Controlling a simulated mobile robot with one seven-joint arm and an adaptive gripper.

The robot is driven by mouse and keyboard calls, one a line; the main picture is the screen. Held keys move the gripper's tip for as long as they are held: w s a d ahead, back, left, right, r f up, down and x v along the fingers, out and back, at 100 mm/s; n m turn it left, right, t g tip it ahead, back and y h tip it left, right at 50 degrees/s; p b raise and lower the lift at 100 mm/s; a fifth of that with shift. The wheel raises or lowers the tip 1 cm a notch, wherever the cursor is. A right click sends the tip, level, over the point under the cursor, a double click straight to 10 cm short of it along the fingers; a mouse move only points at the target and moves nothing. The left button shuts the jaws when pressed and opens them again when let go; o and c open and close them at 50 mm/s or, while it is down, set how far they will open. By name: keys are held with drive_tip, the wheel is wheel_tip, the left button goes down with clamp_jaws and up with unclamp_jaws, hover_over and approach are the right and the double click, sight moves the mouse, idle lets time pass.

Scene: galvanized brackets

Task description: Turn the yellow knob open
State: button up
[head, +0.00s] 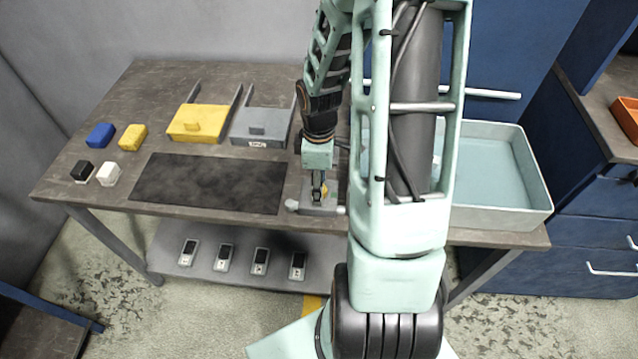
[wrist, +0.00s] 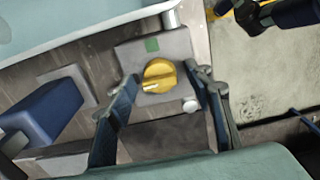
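The yellow knob (wrist: 160,74) is round with a raised grip and a short white mark on it. It sits on a grey plate (wrist: 127,58) that bears a green square (wrist: 152,45); the white mark points away from the green square. My gripper (wrist: 163,73) is open, with one finger on each side of the knob. Small gaps seem to show, but I cannot tell whether a finger touches it. In the head view my gripper (head: 319,196) points down at the plate near the table's front edge, and only a bit of yellow knob (head: 324,189) shows.
A dark mat (head: 210,182) lies left of the plate. Yellow (head: 198,122) and grey (head: 262,126) trays stand behind it, with several small blocks (head: 132,137) at left. A pale green bin (head: 500,217) stands at right, partly behind my arm. A blue block (wrist: 42,110) shows beside the knob plate.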

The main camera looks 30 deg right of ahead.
drive_tip(key=c, duration=1.1)
drive_tip(key=m+b, duration=0.1)
drive_tip(key=m, duration=0.3)
drive_tip(key=shift+f+m+b, duration=0.1)
drive_tip(key=shift+m+b, duration=0.2)
drive_tip(key=shift+b, duration=0.1)
drive_tip(key=m+b, duration=0.1)
drive_tip(key=m, duration=0.3)
drive_tip(key=shift+m+b, duration=0.3)
drive_tip(key=shift+b, duration=0.1)
drive_tip(key=m+b, duration=0.1)
drive_tip(key=m, duration=0.3)
drive_tip(key=shift+m, duration=2.4)
